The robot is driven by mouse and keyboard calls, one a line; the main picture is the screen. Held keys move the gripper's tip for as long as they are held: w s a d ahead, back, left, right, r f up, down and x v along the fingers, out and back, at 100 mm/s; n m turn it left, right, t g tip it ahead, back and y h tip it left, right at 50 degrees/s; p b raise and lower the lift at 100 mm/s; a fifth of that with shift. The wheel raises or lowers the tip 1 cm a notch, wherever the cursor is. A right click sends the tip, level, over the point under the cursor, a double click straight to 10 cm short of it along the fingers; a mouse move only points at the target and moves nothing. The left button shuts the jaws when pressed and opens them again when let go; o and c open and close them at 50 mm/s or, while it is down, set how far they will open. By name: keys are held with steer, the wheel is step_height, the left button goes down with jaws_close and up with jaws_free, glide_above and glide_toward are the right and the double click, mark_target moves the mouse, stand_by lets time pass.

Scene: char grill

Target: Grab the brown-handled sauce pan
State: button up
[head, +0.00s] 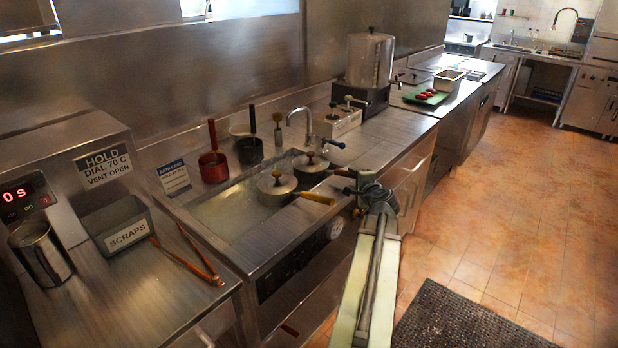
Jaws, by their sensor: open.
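Two lidded sauce pans sit in the sunken bath in the counter. The front one (276,188) has a yellow handle pointing right. The rear one (311,168) is darker, and its dark, possibly brown handle points right toward my gripper (348,182); where handle and jaw meet is too small to make out. My gripper is open at the bath's right edge, just right of both pans. A red pan (213,167) with an upright reddish handle and a dark pan (249,151) with an upright black handle stand behind the bath.
A tap (303,122) rises behind the bath. A scraps bin (116,228), red-handled tongs (186,257) and a metal cup (40,252) are at left. A green board (425,97) and a large dispenser (369,61) stand farther back.

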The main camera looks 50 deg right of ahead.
mark_target(347, 175)
steer(key=shift+b+x, duration=1.1)
steer(key=shift+x, duration=2.9)
steer(key=shift+w+a, duration=0.1)
steer(key=shift+a, duration=0.2)
jaws_close()
steer(key=shift+r, duration=0.1)
